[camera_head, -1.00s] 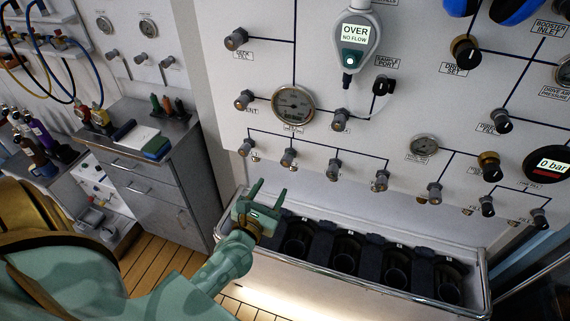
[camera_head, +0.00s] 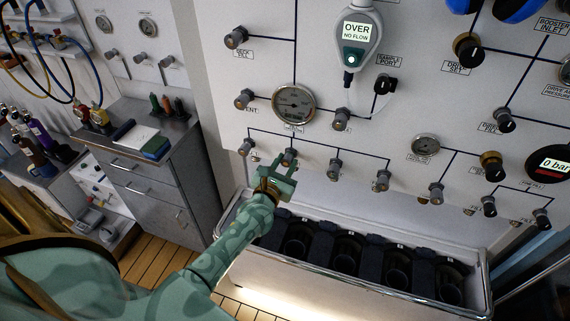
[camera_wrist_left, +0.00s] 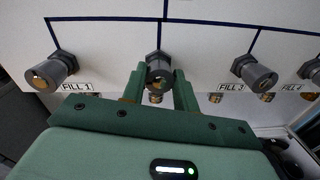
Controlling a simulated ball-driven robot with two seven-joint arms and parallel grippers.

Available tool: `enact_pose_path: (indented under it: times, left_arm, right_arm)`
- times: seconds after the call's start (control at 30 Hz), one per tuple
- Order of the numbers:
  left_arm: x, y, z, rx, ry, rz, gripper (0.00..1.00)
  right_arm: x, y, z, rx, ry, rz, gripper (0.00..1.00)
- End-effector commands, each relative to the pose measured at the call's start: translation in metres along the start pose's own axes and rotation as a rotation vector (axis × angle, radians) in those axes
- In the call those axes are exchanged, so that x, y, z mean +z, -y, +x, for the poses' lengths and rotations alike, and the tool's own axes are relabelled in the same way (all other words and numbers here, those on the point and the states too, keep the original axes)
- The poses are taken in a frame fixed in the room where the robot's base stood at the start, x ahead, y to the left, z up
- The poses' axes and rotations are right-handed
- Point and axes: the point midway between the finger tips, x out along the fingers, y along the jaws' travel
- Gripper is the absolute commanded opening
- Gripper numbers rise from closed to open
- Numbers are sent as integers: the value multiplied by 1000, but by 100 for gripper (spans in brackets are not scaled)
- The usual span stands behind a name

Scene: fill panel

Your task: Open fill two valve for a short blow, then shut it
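The fill two valve (camera_head: 289,153) is a grey knob on the white panel, second from the left in the lower row. In the left wrist view the knob (camera_wrist_left: 158,67) sits between the fill 1 knob (camera_wrist_left: 50,72) and the fill 3 knob (camera_wrist_left: 254,72); its own label is hidden. My left gripper (camera_head: 273,163) is at this knob. In the wrist view the two green fingers of my left gripper (camera_wrist_left: 159,88) are apart, one on each side of the knob. I cannot tell whether they touch it. My right gripper is not in view.
A metal-rimmed trough (camera_head: 375,282) with dark cylinder slots runs below the panel. A round pressure gauge (camera_head: 294,103) and a flow meter reading OVER, NO FLOW (camera_head: 358,35) are above. A grey drawer cabinet (camera_head: 150,190) stands at left.

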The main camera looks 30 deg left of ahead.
Motion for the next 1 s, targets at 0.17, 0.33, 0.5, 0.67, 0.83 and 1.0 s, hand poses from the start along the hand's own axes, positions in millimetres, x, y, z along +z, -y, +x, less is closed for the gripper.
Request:
enact_pose_path:
  times: [0.17,0.33,0.5,0.67,0.83,1.0]
  left_arm:
    - [0,0,0,1,0,1,7]
    - [0,-1,0,1,-1,22,7]
    - [2,-1,0,0,-4,88,7]
    - [2,-1,0,-1,-9,200,7]
    - [3,-1,0,-2,-18,354,7]
    - [3,0,0,-4,-26,516,7]
  right_arm:
    - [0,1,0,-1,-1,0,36]
    - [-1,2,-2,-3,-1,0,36]
    - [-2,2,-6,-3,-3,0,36]
    - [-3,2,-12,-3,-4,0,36]
    - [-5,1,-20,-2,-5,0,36]
    - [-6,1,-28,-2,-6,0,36]
